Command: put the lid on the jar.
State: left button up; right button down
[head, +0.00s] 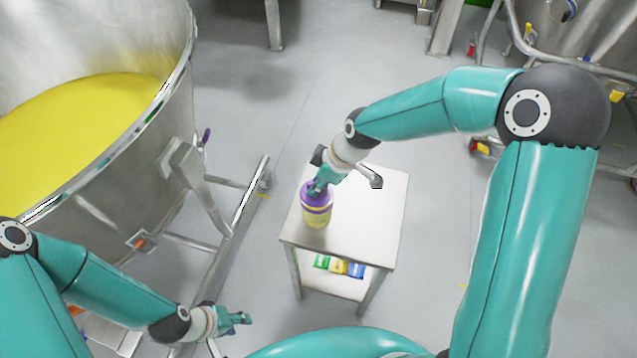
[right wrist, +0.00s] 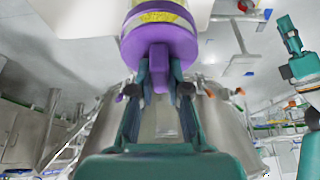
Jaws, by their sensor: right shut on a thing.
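The jar (head: 319,217) has a yellow body and stands upright on the small steel table, near its left edge. The purple lid (head: 312,199) is at the jar's top; in the right wrist view the lid (right wrist: 160,38) lines up with the jar (right wrist: 158,8) with no clear gap, but I cannot tell if it is fully seated. My right gripper (head: 319,187) is above the jar. In the right wrist view its fingers (right wrist: 160,78) are shut on the lid's knob. My left gripper (head: 240,319) is low, left of the table, apart from the jar; its opening is unclear.
The steel table's top (head: 365,225) is clear right of the jar. Several small coloured packs (head: 338,266) lie on its lower shelf. A large steel vessel (head: 140,130) with yellow contents stands at left, its frame near my left arm. Another vessel (head: 585,40) is at upper right.

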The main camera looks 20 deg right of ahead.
jog(key=shift+f+b, duration=0.5)
jog(key=shift+f, duration=0.1)
jog(key=c, duration=1.1)
grip_release()
jog(key=shift+o, duration=0.2)
jog(key=v, duration=1.2)
